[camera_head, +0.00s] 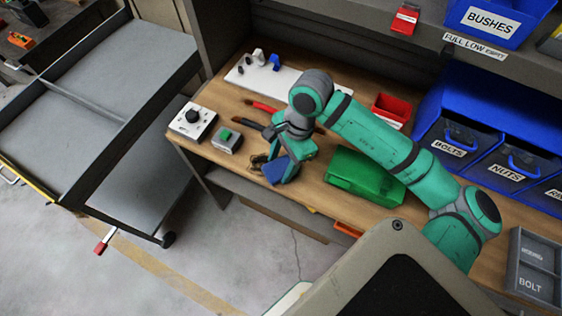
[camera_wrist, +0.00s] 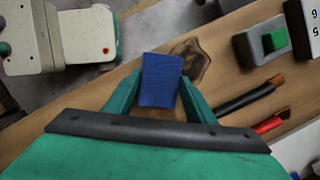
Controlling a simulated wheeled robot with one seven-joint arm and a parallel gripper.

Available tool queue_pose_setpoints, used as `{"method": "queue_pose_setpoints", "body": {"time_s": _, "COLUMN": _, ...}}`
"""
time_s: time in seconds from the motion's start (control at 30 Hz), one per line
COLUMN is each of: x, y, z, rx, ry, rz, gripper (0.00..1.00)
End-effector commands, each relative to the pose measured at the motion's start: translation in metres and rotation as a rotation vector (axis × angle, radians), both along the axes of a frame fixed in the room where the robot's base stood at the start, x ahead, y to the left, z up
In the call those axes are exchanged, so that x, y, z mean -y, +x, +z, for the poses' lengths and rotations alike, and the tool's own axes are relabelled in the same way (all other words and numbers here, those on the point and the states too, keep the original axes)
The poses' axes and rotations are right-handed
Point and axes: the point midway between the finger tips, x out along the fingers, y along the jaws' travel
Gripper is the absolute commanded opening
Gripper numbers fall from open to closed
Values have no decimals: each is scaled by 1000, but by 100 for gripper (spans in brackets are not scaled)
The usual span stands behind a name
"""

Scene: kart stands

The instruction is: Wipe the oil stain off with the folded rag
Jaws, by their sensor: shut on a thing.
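The folded rag is a blue block-shaped cloth (camera_wrist: 161,82). My gripper (camera_wrist: 161,92) is shut on it, with one green finger on each side. The oil stain (camera_wrist: 196,62) is a dark brown patch on the wooden bench top, beside the rag and partly hidden behind it in the wrist view. In the head view the rag (camera_head: 275,171) is at the bench's front edge under my gripper (camera_head: 284,168), and a dark bit of the stain (camera_head: 258,161) shows just left of it. I cannot tell whether the rag touches the wood.
A grey box with a green button (camera_head: 227,140) and a white box with a black knob (camera_head: 193,122) stand to the left. Black and red handled tools (camera_head: 262,107) lie behind. A green case (camera_head: 364,176) is to the right. A grey cart (camera_head: 110,100) stands left of the bench.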

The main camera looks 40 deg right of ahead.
Motion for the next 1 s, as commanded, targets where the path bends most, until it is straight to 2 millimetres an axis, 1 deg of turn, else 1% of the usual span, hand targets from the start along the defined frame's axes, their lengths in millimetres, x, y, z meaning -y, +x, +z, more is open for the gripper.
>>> {"method": "queue_pose_setpoints", "body": {"time_s": 0.27, "x": -1, "y": 2, "z": -2, "rx": 0, "ry": 0, "rz": 0, "gripper": 32}}
{"method": "queue_pose_setpoints", "body": {"time_s": 0.7, "x": -12, "y": 30, "z": -2, "rx": -2, "ry": -1, "rz": 2, "gripper": 32}}
{"method": "queue_pose_setpoints", "body": {"time_s": 1.0, "x": -16, "y": 39, "z": -2, "rx": -1, "ry": 0, "rz": 0, "gripper": 32}}
